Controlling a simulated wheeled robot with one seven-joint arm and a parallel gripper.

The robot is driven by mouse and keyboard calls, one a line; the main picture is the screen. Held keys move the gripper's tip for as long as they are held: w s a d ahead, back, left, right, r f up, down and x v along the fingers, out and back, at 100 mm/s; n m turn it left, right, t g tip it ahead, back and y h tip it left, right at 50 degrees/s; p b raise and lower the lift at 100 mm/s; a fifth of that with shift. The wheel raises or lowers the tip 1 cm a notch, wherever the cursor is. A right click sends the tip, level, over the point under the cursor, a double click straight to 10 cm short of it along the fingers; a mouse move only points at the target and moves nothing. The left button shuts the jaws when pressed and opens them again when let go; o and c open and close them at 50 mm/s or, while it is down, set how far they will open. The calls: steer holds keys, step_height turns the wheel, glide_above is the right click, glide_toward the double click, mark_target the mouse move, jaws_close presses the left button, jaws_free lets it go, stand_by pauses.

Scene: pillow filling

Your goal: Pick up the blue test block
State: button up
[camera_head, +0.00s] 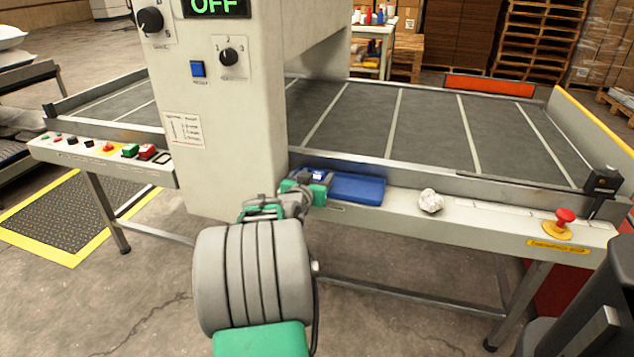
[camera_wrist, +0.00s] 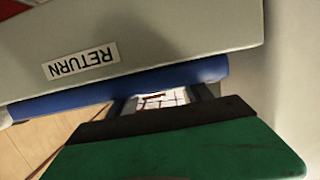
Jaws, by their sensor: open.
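A small blue thing with a pale top (camera_head: 318,175), which looks like the blue test block, sits at the left end of a blue tray (camera_head: 357,188) on the machine's front ledge. My gripper (camera_head: 313,186) is at that end of the tray, close around or over the block; contact cannot be told. In the wrist view my gripper (camera_wrist: 162,101) is open, with a white, dark-lined surface between its fingers. The tray's blue edge (camera_wrist: 60,102) runs behind them. Most of the block is hidden by my gripper.
The tall grey machine column (camera_head: 230,120) stands just left of my gripper. A crumpled white lump (camera_head: 431,201) and a red emergency stop button (camera_head: 564,219) are right along the ledge. A metal rail (camera_head: 400,172) runs behind the tray. A RETURN label (camera_wrist: 81,62) shows close by.

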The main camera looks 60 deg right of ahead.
steer(key=shift+d, duration=0.35)
jaws_close()
stand_by(0.4)
